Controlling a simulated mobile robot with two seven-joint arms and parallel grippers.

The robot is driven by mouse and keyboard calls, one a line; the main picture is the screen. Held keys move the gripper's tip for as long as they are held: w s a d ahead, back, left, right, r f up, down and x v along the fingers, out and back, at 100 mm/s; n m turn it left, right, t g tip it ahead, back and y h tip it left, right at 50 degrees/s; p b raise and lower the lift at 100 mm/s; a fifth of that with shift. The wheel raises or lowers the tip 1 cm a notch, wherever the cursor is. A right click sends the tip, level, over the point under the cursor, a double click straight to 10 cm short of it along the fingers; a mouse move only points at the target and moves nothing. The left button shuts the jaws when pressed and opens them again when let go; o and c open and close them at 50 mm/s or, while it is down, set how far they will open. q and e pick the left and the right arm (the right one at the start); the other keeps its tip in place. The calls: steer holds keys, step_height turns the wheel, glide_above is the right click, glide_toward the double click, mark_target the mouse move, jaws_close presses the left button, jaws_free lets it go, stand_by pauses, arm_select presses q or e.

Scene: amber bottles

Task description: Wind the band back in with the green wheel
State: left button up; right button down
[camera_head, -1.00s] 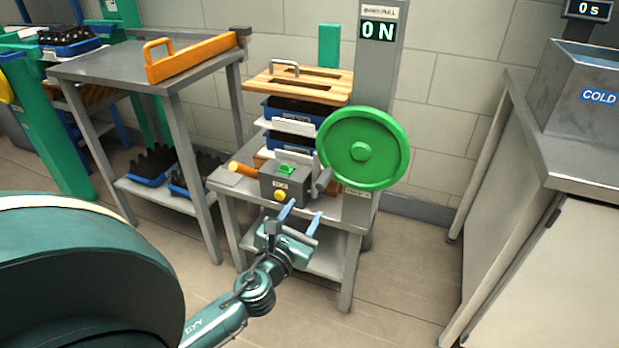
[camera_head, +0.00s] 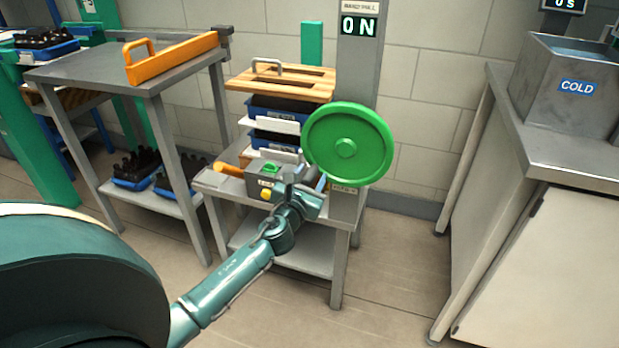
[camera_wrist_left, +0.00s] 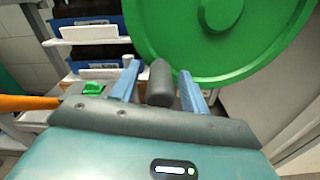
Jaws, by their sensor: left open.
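The large green wheel (camera_head: 347,145) stands upright on a grey post, with a round hub at its centre. It also fills the upper right of the left wrist view (camera_wrist_left: 220,35). A dark grey rounded handle (camera_wrist_left: 160,84) is by its lower left edge. My left gripper (camera_head: 307,178) is at the wheel's lower left. In the left wrist view its blue fingers (camera_wrist_left: 159,72) are open on either side of the handle; I cannot tell whether they touch it. In the head view the gripper hides the handle. I cannot make out the band. My right gripper is not in view.
The post's display (camera_head: 358,26) reads 0 N. A grey box (camera_head: 264,180) with a green switch and yellow knob sits left of the gripper. Stacked blue trays (camera_head: 277,110) stand behind. A counter with a COLD basin (camera_head: 568,95) is at right; floor between is clear.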

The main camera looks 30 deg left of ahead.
arm_select(q)
steer(key=shift+c, duration=0.3)
steer(key=c, duration=0.9)
jaws_close()
steer(key=shift+a+r, duration=0.1)
